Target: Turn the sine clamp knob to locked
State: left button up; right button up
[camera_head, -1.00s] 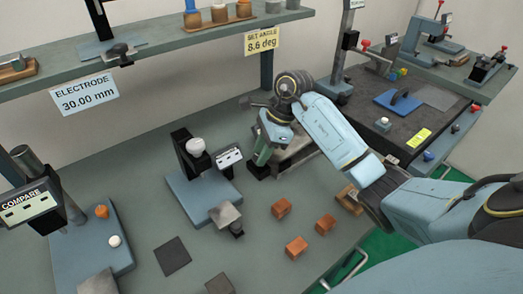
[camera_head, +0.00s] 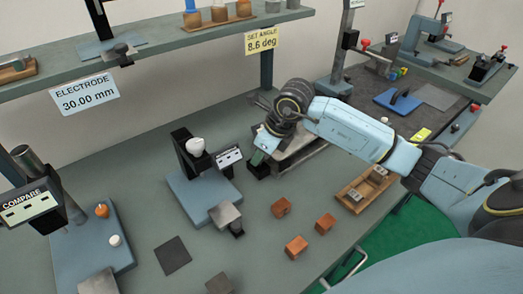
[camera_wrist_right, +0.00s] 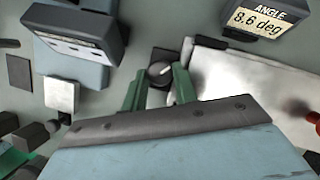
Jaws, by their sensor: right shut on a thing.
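The sine clamp knob (camera_wrist_right: 159,71) is a dark round knob with a light pointer line, seen in the right wrist view. It sits on a dark block beside the pale sine plate (camera_wrist_right: 235,85). My right gripper (camera_wrist_right: 158,84) has its green fingers shut on the knob, one on each side. In the head view the right gripper (camera_head: 259,155) reaches down at the left end of the plate, and its hand hides the knob there. The pointer's position against any locked mark cannot be read. My left gripper is not in view.
A device with a white knob (camera_head: 196,146) stands left of the gripper, on a blue base (camera_head: 190,192). Several orange-brown blocks (camera_head: 325,224) lie in front. A wooden tray (camera_head: 351,204) with metal blocks lies under my right arm. A yellow card (camera_head: 262,40) reads 8.6 deg.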

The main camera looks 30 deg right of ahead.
jog(key=m, duration=0.2)
jog(key=m+h, duration=0.1)
jog(key=m, duration=0.1)
jog(key=shift+a+m+t+h, duration=0.2)
jog(key=shift+m+t+h, duration=0.1)
jog(key=shift+a+r+m+h+b, duration=0.15)
jog(key=shift+m+h, duration=0.35)
jog(key=shift+m, duration=0.75)
jog(key=shift+f+m+h+b, duration=0.15)
jog(key=shift+m+h, duration=0.35)
jog(key=shift+m, duration=0.75)
jog(key=shift+r, duration=0.1)
jog(key=o, duration=1)
jog(key=shift+c, duration=0.2)
jog(key=shift+s, duration=0.1)
